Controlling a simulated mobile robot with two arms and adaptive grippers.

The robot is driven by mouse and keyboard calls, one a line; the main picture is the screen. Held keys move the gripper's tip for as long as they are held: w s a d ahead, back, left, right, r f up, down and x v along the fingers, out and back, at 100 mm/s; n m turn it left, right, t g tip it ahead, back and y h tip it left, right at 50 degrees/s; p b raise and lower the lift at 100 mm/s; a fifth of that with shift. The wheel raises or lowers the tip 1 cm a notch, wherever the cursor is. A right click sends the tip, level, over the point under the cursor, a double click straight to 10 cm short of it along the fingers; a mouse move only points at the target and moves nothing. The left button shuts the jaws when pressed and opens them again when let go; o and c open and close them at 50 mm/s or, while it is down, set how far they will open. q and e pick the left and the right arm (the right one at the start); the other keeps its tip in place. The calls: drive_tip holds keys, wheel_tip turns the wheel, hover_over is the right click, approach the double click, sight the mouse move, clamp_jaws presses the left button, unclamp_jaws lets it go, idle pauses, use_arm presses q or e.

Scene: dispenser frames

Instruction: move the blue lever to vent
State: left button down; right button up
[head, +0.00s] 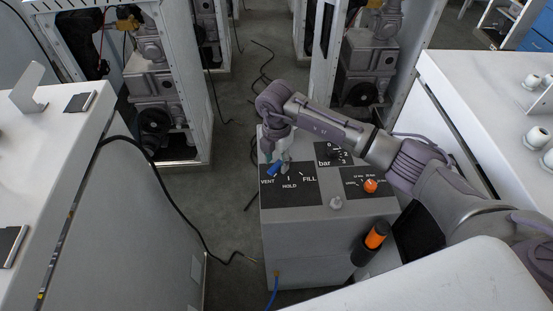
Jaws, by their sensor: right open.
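The blue lever (273,170) sits on the black dial plate (298,196) on top of the grey box. The plate is marked VENT, HOLD and FILL. The lever's blue end lies just above the VENT label, on the left side of the plate. My right gripper (282,160) points down over the plate, right at the lever. It is open, and its fingers are small and partly hidden, so I cannot tell whether they touch the lever. My left gripper is not in view.
The grey box (315,255) also carries a bar gauge (337,152), an orange knob (370,186) and a small grey knob (336,202). Black cables (222,258) lie on the floor.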

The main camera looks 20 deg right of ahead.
sight(277, 164)
wheel_tip(277, 164, up, 12)
idle(0.5)
idle(0.3)
